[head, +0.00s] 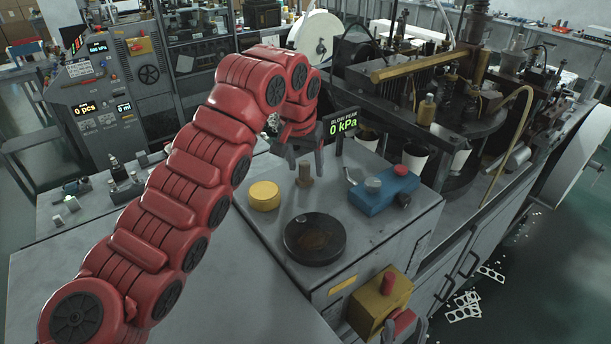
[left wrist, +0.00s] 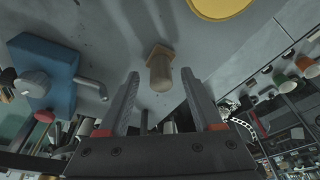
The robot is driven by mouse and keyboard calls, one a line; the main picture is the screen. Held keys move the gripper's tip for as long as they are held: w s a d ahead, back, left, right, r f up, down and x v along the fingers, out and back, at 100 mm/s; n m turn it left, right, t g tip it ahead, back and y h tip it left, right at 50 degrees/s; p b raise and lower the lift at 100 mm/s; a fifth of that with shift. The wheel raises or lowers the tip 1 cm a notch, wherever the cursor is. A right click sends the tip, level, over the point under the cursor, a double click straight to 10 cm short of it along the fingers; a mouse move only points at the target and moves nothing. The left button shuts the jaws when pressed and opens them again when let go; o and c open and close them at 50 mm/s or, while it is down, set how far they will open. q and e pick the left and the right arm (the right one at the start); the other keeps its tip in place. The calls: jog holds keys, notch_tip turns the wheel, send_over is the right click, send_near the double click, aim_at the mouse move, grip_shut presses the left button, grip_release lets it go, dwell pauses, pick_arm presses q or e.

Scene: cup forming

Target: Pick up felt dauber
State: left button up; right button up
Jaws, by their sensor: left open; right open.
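The felt dauber (head: 304,173), a small brown peg with a wider end, stands upright on the grey machine top. My left gripper (head: 306,162) is open and empty, pointing down at it from above. In the left wrist view the dauber (left wrist: 160,71) appears between the two fingertips (left wrist: 160,80); I cannot tell whether its upper end is between the fingers or just beyond them. No contact shows. My right gripper (head: 406,328) is low at the right, partly cut off by the picture's bottom edge, and open.
A yellow round lid (head: 263,195) and a dark round dish (head: 315,238) lie in front of the dauber. A blue block with a grey knob (head: 384,190) stands to its right. A pressure display (head: 342,126) is behind.

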pick_arm(q)
jog(key=shift+w+f, duration=0.2)
jog(key=shift+f, duration=0.2)
jog(key=shift+s+a+r, duration=0.15)
jog(key=shift+s+r, duration=0.05)
jog(key=shift+s, duration=0.15)
jog(key=shift+c, duration=1.2)
grip_shut()
